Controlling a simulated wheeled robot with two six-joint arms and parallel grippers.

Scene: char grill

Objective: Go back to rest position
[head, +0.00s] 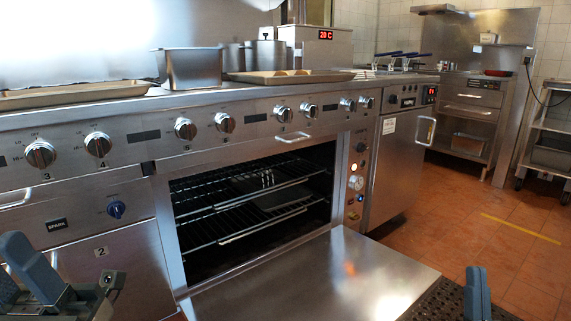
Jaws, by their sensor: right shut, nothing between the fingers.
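My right gripper (478,292) is at the bottom right, with its blue-grey fingers pointing up and pressed together, holding nothing. It is in front of the lowered oven door's right corner, over a dark perforated mat. My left gripper (22,272) is at the bottom left, partly cut off by the picture edge, in front of the range's lower panel. Its blue-grey fingers show, but the gap between them is unclear. Both grippers are low in the view and far apart.
The oven (255,195) is open, its door (320,280) lowered flat towards me. A dark pan sits on an oven rack. Trays (290,77) and a steel container (190,69) stand on the range top. Tiled floor (520,245) is clear at right.

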